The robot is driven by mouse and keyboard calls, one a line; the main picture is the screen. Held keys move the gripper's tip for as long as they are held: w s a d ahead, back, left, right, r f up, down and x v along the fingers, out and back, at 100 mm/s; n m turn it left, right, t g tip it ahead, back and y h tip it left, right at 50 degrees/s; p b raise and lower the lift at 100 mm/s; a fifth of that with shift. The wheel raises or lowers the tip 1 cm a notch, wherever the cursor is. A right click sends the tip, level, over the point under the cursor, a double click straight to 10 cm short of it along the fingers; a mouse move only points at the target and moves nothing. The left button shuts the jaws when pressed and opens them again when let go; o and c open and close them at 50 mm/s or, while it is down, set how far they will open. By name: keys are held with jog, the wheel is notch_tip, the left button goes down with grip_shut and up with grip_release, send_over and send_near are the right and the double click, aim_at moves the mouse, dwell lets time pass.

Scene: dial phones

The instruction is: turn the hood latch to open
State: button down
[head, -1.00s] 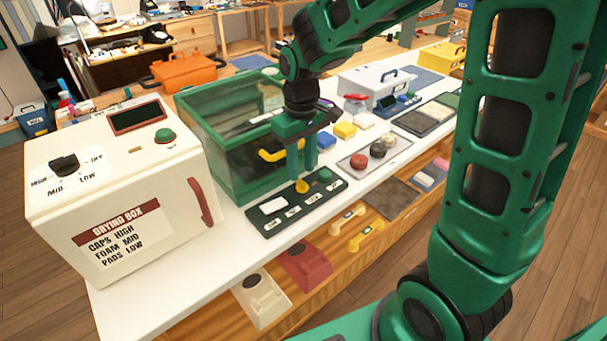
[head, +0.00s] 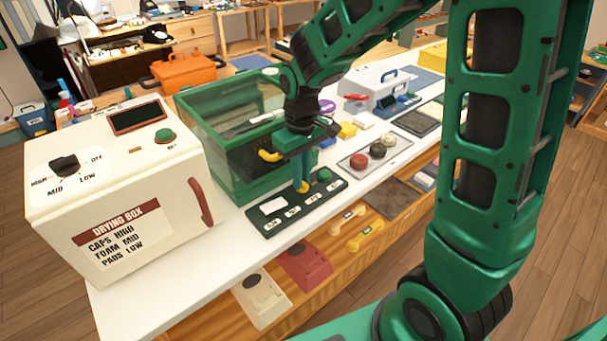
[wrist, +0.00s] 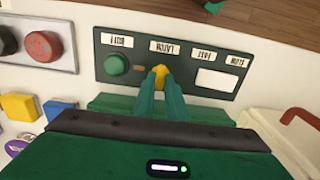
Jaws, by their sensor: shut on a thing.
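A dark panel (head: 268,228) lies on the white bench in front of a clear-sided green hood box (head: 215,165). It bears a yellow pointed knob (head: 303,189), a green button (head: 325,175), a white plate and several small labels. My gripper (head: 302,182) points down at the panel, its green fingers shut on the yellow knob. The wrist view shows the knob (wrist: 160,70) at the tips of my gripper (wrist: 161,80), its pointed end showing beyond them. The fingers hide the rest of the knob. The hood's yellow handle (head: 268,156) is just behind my gripper.
A white drying box (head: 120,230) with a black dial and red handle stands to the left. A plate with red, black and pale knobs (head: 358,161) lies to the right. Phone handsets (head: 365,235) lie on the lower shelf.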

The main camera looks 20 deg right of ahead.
jog(key=shift+d+n, duration=0.15)
jog(key=shift+n, duration=1.25)
jog(key=shift+w, duration=0.1)
jog(key=c, duration=1.8)
grip_release()
jog(key=shift+d+r, duration=0.1)
jog(key=shift+a, duration=0.2)
notch_tip(320, 180, up, 11)
